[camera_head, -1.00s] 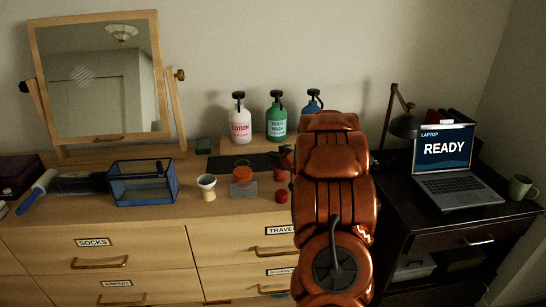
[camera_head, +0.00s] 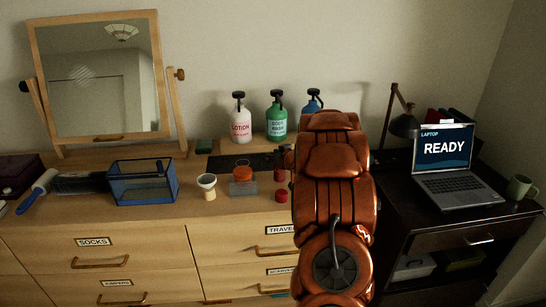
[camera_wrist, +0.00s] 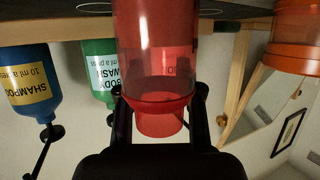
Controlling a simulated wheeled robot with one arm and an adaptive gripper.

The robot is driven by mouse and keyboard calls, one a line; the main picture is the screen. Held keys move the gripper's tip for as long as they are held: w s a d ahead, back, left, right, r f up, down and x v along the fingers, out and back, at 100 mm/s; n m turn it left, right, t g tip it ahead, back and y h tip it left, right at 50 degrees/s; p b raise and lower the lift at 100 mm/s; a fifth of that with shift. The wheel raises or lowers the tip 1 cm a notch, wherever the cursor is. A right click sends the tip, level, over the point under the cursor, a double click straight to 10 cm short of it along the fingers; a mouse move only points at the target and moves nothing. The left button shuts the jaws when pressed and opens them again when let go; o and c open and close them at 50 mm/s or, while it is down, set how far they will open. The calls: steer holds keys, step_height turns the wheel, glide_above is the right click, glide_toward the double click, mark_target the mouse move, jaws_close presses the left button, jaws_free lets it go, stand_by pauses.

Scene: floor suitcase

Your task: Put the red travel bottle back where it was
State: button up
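The red travel bottle (camera_wrist: 160,45) is a translucent red bottle, large and central in the wrist view, which is upside down. My gripper (camera_wrist: 160,100) has a dark finger against each side of the bottle near its narrow end and appears shut on it. In the head view the bottle (camera_head: 280,175) shows as a small red patch just left of my arm, low over the dresser top. My arm hides part of the gripper (camera_head: 287,157) there. I cannot tell whether the bottle's base touches the surface.
A dark mat (camera_head: 226,163) with a ring mark lies on the dresser. Lotion (camera_head: 240,125), body wash (camera_head: 277,122) and blue shampoo (camera_wrist: 24,78) pump bottles stand behind.

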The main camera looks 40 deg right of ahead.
steer(key=v, duration=1.2)
steer(key=shift+b, duration=0.3)
steer(key=s+a+m+g+h, duration=0.1)
steer(key=s+a+g, duration=0.3)
steer(key=a, duration=0.5)
steer(key=s+a+g+h, duration=0.1)
steer(key=s+a+g, duration=0.3)
steer(key=a, duration=0.5)
steer(key=s+a+f+n+g+y, duration=0.2)
steer(key=s+a+g+y, duration=0.3)
steer(key=s+a, duration=1.7)
steer(key=shift+s+a+n+g, duration=0.15)
steer(key=shift+a+n+g, duration=0.65)
steer(key=shift+a+g, duration=0.35)
